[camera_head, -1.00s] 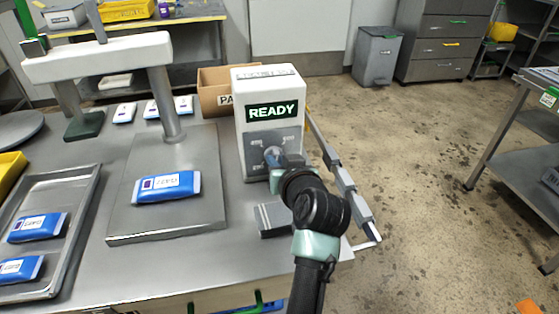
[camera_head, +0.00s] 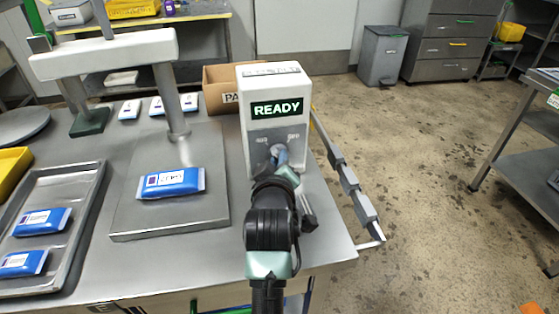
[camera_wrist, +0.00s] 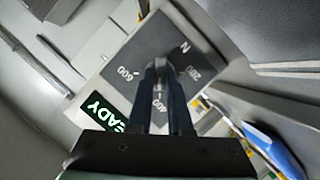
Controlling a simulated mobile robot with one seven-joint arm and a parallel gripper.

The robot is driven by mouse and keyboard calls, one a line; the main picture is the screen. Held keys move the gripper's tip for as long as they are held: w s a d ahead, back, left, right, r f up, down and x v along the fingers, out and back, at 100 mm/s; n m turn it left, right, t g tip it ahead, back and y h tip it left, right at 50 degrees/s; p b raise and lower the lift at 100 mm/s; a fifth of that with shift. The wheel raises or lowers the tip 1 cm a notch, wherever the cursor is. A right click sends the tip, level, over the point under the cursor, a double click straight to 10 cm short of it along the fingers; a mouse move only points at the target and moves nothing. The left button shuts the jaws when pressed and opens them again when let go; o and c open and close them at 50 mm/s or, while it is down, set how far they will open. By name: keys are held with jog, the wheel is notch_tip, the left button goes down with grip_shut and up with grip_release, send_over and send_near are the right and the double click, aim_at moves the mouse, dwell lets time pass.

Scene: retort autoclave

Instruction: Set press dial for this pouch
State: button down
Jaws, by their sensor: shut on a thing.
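The white press control box (camera_head: 240,130) stands on the steel table with a green READY display (camera_head: 276,109). My gripper (camera_wrist: 160,72) is shut on the press dial (camera_wrist: 161,64) on the box's dark face plate (camera_wrist: 183,52).
A metal tray (camera_head: 78,232) with two blue pouches is at left. A cardboard box (camera_head: 217,88) and small white pouches stand behind. The white press arm (camera_head: 103,55) stands over the plate. A rail with grey blocks (camera_head: 348,180) runs along the table's right edge.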

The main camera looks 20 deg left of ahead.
jog(key=shift+f+n, duration=0.1)
jog(key=shift+n, duration=0.3)
dwell(0.3)
jog(key=c, duration=0.8)
grip_release()
jog(key=shift+c, duration=0.2)
jog(key=shift+s, duration=0.1)
jog(key=v, duration=1.3)
jog(key=shift+p, duration=0.4)
jog(key=shift+a+f, duration=0.1)
jog(key=shift+a, duration=0.05)
